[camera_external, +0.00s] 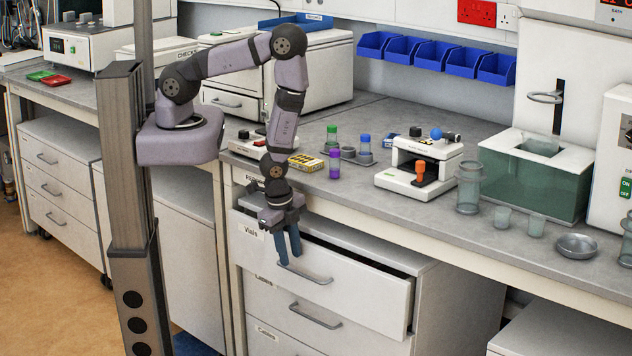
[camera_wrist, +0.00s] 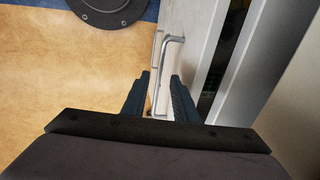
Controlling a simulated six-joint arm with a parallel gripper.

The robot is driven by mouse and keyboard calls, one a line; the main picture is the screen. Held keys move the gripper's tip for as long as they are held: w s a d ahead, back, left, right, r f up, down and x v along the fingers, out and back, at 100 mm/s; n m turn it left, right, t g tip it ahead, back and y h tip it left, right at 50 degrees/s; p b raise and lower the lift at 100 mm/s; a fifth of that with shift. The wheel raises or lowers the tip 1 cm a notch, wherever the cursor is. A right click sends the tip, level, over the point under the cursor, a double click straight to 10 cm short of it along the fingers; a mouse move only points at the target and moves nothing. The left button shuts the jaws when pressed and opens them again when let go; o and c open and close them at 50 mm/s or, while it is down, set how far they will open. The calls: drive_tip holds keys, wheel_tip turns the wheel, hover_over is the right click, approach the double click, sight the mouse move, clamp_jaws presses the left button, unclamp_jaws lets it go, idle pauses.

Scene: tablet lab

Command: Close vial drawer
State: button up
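The vial drawer (camera_external: 345,274) has a white front labelled "Vials" and is pulled out from the cabinet under the bench, with a dark gap showing behind its front. Its metal handle (camera_external: 305,273) runs across the front. My gripper (camera_external: 289,262) points down at the left part of the handle. In the wrist view my gripper (camera_wrist: 160,80) has its two blue fingers apart, with the handle (camera_wrist: 166,65) seen between and beyond them. I cannot tell whether a finger touches the handle.
Two shut drawers are below, one with a handle (camera_external: 315,316). The bench top (camera_external: 430,218) above holds several vials, a white device (camera_external: 418,168) and glassware (camera_external: 469,187). The floor (camera_wrist: 70,100) in front of the drawer is clear near the gripper.

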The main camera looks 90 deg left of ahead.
drive_tip(key=shift+s+d+r, duration=0.15)
drive_tip(key=shift+r, duration=0.85)
drive_tip(key=shift+s+d+r, duration=0.15)
drive_tip(key=shift+r, duration=0.85)
drive_tip(key=c, duration=0.5)
drive_tip(key=shift+d+f, duration=0.1)
drive_tip(key=shift+f, duration=0.15)
clamp_jaws()
drive_tip(key=w+d+f+m+t+h+b, duration=0.1)
drive_tip(key=w+d+m+t+h+b, duration=0.1)
drive_tip(key=w+d+b, duration=0.5)
drive_tip(key=w+d+f+m+t+h+b, duration=0.1)
drive_tip(key=w+d+f+m+h+b, duration=0.15)
drive_tip(key=d+b, duration=0.6)
drive_tip(key=d+r+m+h, duration=0.1)
drive_tip(key=d+r+m, duration=0.2)
drive_tip(key=d, duration=0.3)
drive_tip(key=d+r+m, duration=0.2)
drive_tip(key=d+m, duration=0.1)
drive_tip(key=d, duration=0.4)
drive_tip(key=a+r+m+g+y+p, duration=0.1)
drive_tip(key=a+r+m+y, duration=0.3)
drive_tip(key=a+m+y, duration=0.3)
drive_tip(key=a, duration=0.5)
drive_tip(key=shift+a+m, duration=0.2)
drive_tip(key=shift+m, duration=0.15)
